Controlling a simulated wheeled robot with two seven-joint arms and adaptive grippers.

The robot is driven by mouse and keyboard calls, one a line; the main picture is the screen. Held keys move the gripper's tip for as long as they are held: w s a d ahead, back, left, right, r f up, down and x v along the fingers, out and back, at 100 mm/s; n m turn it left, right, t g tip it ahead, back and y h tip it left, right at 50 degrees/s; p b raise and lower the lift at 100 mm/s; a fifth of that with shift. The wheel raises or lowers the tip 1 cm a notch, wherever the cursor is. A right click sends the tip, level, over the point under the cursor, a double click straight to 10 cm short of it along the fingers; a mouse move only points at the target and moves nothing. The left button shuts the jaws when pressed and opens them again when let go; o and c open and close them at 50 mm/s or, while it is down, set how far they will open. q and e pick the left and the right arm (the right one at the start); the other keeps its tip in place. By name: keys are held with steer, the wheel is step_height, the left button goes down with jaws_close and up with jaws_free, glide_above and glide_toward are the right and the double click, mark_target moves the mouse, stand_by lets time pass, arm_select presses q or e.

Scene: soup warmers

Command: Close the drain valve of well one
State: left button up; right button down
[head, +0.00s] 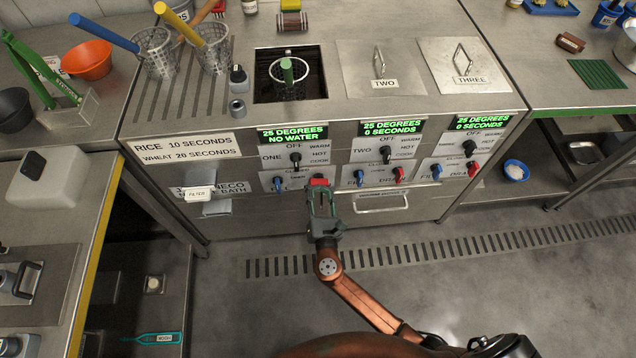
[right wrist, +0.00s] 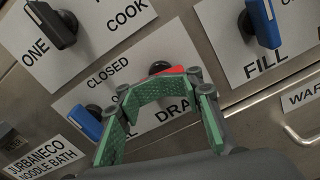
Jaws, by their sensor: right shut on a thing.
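The drain valve of well one has a red handle (head: 319,182) on the front panel of the warmer. It lies roughly sideways in the head view. In the right wrist view the red handle (right wrist: 168,71) shows behind my fingers, with the word CLOSED up and left of it; the rest of its label is partly covered. My right gripper (head: 320,192) reaches up from below and is shut on this handle. Its green-padded fingers (right wrist: 160,88) hide part of it. Well one (head: 268,90) is open and holds a green-handled basket. My left gripper is not in view.
Well one's blue fill valve (head: 277,183) is close left of my right gripper, and its black knob (head: 295,160) is above. Well two's blue valve (head: 360,177) is to the right. A drawer handle (head: 381,205) sticks out at lower right. Well one's display (head: 293,135) reads NO WATER.

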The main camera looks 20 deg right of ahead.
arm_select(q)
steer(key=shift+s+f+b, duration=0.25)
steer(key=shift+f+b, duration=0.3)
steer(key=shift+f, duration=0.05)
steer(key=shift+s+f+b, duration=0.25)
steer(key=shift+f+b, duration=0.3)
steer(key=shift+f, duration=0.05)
arm_select(e)
steer(key=m, duration=0.3)
steer(key=shift+d, duration=0.1)
steer(key=shift+m, duration=0.3)
